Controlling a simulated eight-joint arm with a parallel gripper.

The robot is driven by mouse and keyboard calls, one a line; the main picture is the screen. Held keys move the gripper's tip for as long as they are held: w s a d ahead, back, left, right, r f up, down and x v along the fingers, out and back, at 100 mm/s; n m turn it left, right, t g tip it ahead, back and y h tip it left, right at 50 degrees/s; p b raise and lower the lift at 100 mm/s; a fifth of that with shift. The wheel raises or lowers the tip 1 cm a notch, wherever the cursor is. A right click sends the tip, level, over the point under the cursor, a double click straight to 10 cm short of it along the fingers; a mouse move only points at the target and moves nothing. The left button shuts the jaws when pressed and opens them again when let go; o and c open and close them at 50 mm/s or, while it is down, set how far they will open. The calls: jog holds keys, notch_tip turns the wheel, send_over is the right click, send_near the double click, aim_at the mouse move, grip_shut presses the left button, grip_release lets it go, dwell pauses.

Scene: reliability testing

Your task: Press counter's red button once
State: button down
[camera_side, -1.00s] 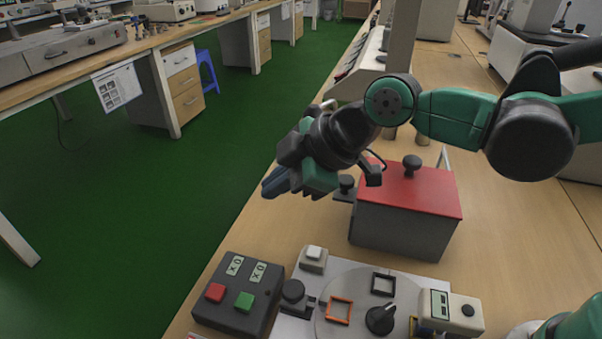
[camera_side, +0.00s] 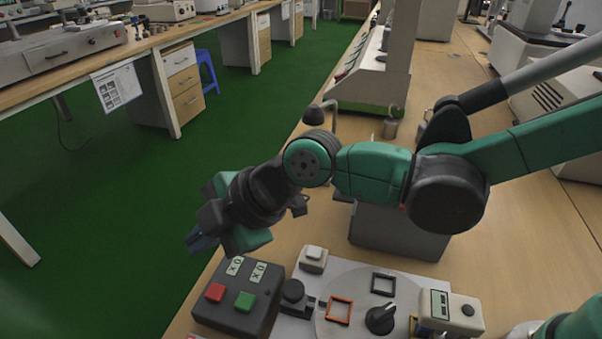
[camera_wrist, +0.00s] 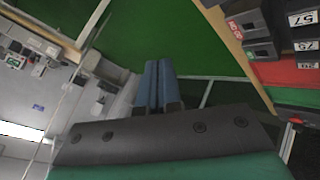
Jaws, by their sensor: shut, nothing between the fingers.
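The counter (camera_side: 238,290) is a dark box at the front of the table in the side view. It has a red button (camera_side: 215,292) at its left, a green button (camera_side: 244,301) beside it, and two small displays at the top. My gripper (camera_side: 203,241) is above and to the left of the counter, apart from it, near the table's left edge. Its blue fingers are together and empty. They also show in the wrist view (camera_wrist: 158,88), pointing away over green floor. The red button cannot be made out in the wrist view.
Right of the counter is a grey panel with a white button block (camera_side: 313,259), a black knob (camera_side: 381,318) and an orange square frame (camera_side: 339,310). A box (camera_side: 400,236) stands behind, partly covered by my arm. Green floor lies left of the table.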

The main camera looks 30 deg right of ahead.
aim_at(222, 290)
jog(key=shift+f, duration=3.65)
jog(key=shift+f, duration=0.1)
jog(key=shift+f, duration=0.3)
jog(key=shift+f, duration=0.4)
jog(key=shift+r, duration=0.85)
jog(key=shift+r, duration=0.1)
jog(key=shift+r, duration=2.4)
